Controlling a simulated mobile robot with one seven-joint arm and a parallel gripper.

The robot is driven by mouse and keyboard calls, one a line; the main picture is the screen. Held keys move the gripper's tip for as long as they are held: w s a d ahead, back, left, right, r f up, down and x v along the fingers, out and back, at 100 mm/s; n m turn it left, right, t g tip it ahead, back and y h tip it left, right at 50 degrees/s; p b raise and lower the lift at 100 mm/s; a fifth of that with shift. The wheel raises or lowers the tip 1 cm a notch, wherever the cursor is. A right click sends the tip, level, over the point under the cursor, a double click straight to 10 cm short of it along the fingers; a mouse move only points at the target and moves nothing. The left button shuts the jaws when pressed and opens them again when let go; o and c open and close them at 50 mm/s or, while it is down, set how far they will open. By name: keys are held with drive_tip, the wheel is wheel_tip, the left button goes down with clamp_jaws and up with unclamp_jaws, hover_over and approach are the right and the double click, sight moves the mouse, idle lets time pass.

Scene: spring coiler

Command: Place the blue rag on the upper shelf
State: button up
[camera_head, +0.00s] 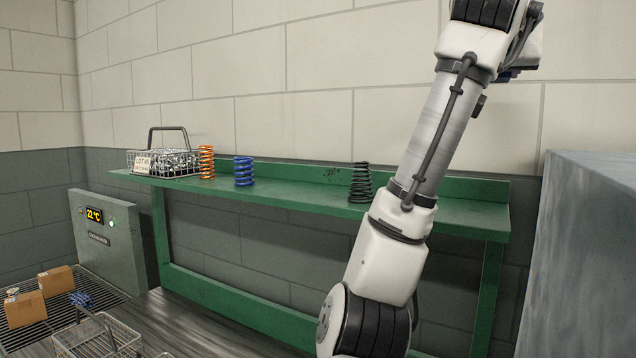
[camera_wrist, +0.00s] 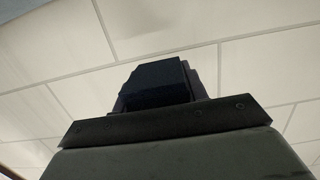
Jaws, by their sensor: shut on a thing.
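My arm rises across the head view to the upper right, in front of the green shelf (camera_head: 300,195). My gripper (camera_wrist: 157,100) is shut and points at the pale block wall in the wrist view. Its fingertips are hard to make out there. A dark blue piece, which I take for the blue rag (camera_head: 511,74), shows in the head view just under the end of my arm, high above the shelf's right part. Most of it is hidden behind the wrist. The dark shape in the wrist view is too dim to tell rag from fingers.
On the shelf stand a wire basket (camera_head: 163,163) of metal parts, an orange spring (camera_head: 206,162), a blue spring (camera_head: 244,171) and a dark spring (camera_head: 361,183). The shelf is bare between the blue and dark springs. A grey block (camera_head: 590,250) stands at the right.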

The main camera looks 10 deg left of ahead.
sight(483, 210)
wheel_tip(483, 210, down, 20)
drive_tip(key=shift+s+r+p, duration=0.1)
drive_tip(key=shift+p, duration=0.25)
idle(0.4)
drive_tip(key=shift+f, duration=0.2)
drive_tip(key=o, duration=1)
drive_tip(key=shift+o, duration=0.2)
drive_tip(key=shift+r, duration=0.3)
drive_tip(key=b+v, duration=0.3)
drive_tip(key=v, duration=0.9)
drive_tip(key=shift+b, duration=0.35)
drive_tip(key=shift+f, duration=0.15)
